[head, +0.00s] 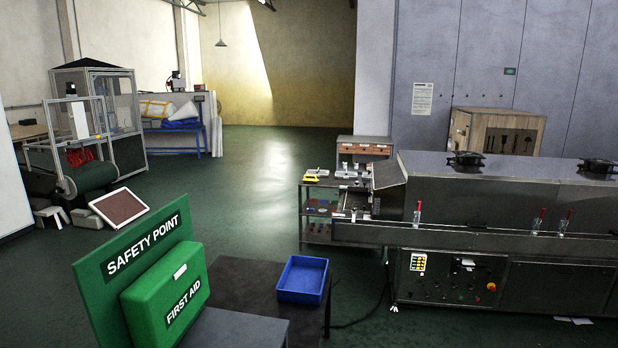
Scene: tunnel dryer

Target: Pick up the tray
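A blue, open-topped rectangular tray (302,279) sits on a dark table (240,278) at the lower middle of the head view. It lies near the table's right edge and looks empty. Neither of my grippers shows in this view, so I cannot see their position or state.
A green safety point board (135,262) with a first aid case (165,293) stands left of the table. A grey surface (235,328) is in front. The tunnel dryer (480,205) stands at right, with a shelf unit (318,208) at its end. Open green floor (250,190) lies behind.

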